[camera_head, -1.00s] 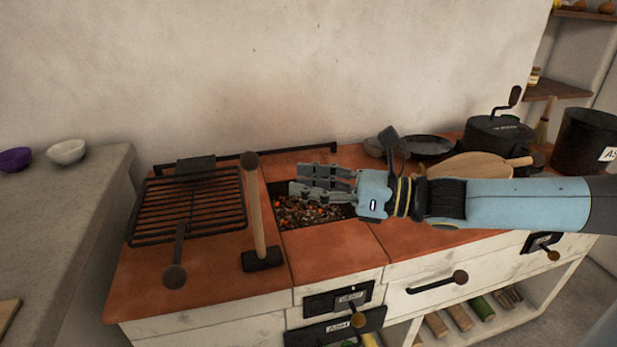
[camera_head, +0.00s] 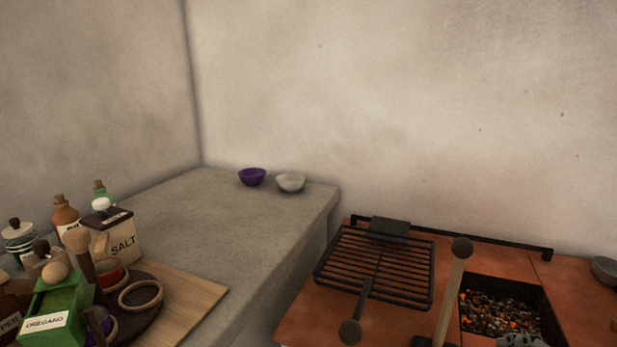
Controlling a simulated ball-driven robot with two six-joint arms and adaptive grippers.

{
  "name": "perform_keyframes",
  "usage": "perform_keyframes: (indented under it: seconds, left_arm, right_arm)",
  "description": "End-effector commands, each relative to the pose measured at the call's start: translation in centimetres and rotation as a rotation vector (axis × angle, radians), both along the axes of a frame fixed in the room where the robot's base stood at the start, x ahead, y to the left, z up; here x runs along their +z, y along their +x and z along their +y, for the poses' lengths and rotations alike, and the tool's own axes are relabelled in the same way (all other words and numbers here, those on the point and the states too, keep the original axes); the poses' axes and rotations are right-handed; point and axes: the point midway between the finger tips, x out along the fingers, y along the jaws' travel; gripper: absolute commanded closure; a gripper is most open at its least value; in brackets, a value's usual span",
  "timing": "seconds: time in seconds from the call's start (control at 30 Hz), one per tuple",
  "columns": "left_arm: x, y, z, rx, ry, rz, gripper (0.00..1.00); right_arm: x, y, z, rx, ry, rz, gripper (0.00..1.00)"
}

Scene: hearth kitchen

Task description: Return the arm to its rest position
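Only a small grey piece of my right gripper (camera_head: 520,341) shows at the bottom edge, in front of the pit of glowing embers (camera_head: 500,312). The rest of that gripper and its arm are out of the picture, so its opening cannot be judged. Nothing held shows on the visible piece. My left gripper is not in view.
The black grill grate (camera_head: 376,265) lies on the terracotta hearth top (camera_head: 305,315), beside an upright wooden-handled lever (camera_head: 452,290). A purple bowl (camera_head: 252,177) and white bowl (camera_head: 290,182) stand on the stone counter (camera_head: 215,220). Spice containers crowd a wooden board (camera_head: 195,305) at lower left.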

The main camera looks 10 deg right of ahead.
Motion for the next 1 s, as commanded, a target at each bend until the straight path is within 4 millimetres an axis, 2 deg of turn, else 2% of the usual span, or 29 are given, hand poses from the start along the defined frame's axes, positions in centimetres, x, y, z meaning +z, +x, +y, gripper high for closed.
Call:
perform_keyframes:
  seconds: [0.1,0.2,0.57,0.87,1.0]
  left_arm:
    - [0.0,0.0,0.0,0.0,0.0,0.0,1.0]
    - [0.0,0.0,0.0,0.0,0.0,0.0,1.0]
    - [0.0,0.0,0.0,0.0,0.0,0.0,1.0]
    - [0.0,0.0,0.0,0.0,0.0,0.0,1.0]
    - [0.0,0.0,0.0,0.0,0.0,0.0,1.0]
  right_arm:
    - [-0.5,-2.9,1.2,-0.27,0.24,0.131,0.71]
    - [-0.6,-5.1,2.1,-0.467,0.389,0.219,0.71]
    - [0.4,-12.5,5.1,-1.065,0.721,0.436,0.71]
    - [-8.7,-11.3,4.2,-1.097,0.701,0.468,0.71]
    - [-13.8,-11.5,3.7,-1.111,0.691,0.484,0.71]
